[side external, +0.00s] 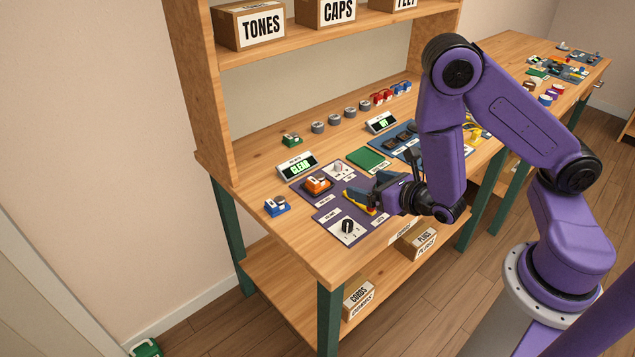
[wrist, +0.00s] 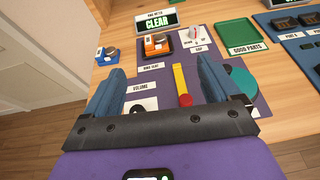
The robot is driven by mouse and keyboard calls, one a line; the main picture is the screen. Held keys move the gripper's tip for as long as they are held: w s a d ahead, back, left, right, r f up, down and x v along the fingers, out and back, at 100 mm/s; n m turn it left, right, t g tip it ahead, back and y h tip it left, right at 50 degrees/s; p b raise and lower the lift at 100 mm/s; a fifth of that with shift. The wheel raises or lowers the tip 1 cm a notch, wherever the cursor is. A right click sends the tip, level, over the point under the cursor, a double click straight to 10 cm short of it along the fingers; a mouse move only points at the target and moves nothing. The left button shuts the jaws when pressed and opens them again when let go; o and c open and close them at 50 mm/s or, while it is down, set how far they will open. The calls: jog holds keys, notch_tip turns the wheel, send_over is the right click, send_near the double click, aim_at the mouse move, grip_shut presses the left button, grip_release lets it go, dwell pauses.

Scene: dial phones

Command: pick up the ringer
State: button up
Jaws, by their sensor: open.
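The likely ringer, an orange block with a grey top (side external: 317,185), sits in a dark seat on the purple mat (side external: 327,212). In the wrist view this orange block (wrist: 156,44) stands beyond my fingertips, above a label that seems to read "RING SEAT". Similar blocks, one blue (side external: 277,206) and one green (side external: 291,140), stand on the bare bench. My gripper (side external: 374,192) is open and empty above the mat, to the right of the orange block in the side view. Its two blue fingers (wrist: 162,75) are spread wide in the wrist view.
A yellow bar with a red end (wrist: 181,85) lies between my fingers' outlines. A volume dial (side external: 347,227) is at the mat's front, and a "CLEAR" display (side external: 297,166) stands behind. A green tray (side external: 368,159) and a blue mat are to the right.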

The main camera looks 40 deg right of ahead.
jog(key=f, duration=0.1)
send_near(320, 180)
jog(key=w, duration=0.2)
jog(key=w+f, duration=0.1)
jog(key=shift+w+d+n+y, duration=0.3)
jog(key=shift+d+y, duration=0.05)
jog(key=shift+y, duration=0.05)
jog(key=shift+f+x, duration=0.2)
jog(key=shift+x, duration=2.5)
jog(key=shift+s, duration=0.1)
jog(key=c, duration=1.3)
jog(key=shift+r, duration=0.1)
